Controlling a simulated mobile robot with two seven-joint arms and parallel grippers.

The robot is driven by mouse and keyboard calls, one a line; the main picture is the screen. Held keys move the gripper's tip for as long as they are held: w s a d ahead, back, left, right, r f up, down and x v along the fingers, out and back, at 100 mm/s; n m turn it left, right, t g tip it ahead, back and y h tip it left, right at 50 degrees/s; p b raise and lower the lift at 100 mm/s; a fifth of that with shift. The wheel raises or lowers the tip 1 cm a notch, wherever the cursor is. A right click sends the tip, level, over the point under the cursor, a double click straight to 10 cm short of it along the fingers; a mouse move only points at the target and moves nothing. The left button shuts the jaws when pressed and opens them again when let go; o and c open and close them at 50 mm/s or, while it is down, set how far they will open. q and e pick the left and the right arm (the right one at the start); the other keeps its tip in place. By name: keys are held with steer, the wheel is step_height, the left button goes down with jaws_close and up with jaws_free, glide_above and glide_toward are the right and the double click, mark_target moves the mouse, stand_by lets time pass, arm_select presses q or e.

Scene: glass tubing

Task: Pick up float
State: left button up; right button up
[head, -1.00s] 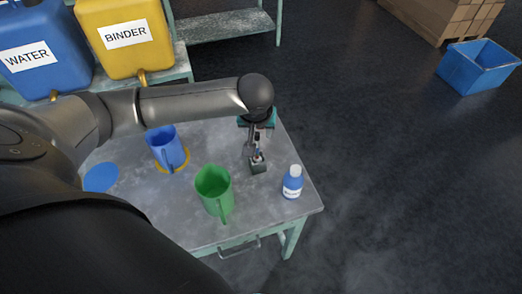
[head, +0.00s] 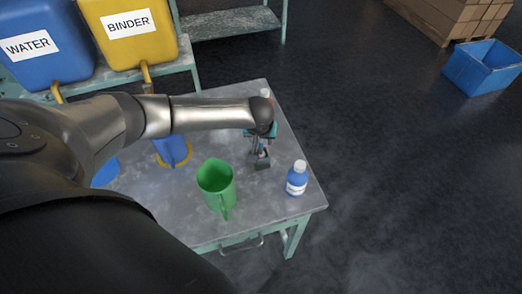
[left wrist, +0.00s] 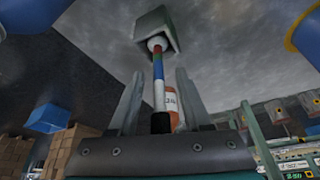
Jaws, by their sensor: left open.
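The float (left wrist: 158,68) is a thin stem with a white knob and red, green and blue bands above a white part and a dark end. In the left wrist view its knob end meets a small grey block holder (left wrist: 155,25), which also stands on the table in the head view (head: 262,165). My left gripper (left wrist: 159,103) is open, with one finger on each side of the float's stem; contact cannot be told. In the head view the left gripper (head: 261,151) is just over the holder and mostly hides the float. My right gripper is not in view.
A green jug (head: 216,187) and a white-capped blue bottle (head: 297,180) stand near the holder. A blue jug (head: 172,151) is partly behind my arm. An orange labelled container (left wrist: 171,103) shows beyond the float. Right of the table is open floor.

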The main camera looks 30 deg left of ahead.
arm_select(q)
steer(key=shift+w+f, duration=0.2)
steer(key=shift+f, duration=0.25)
steer(key=shift+c, duration=0.3)
jaws_close()
stand_by(0.9)
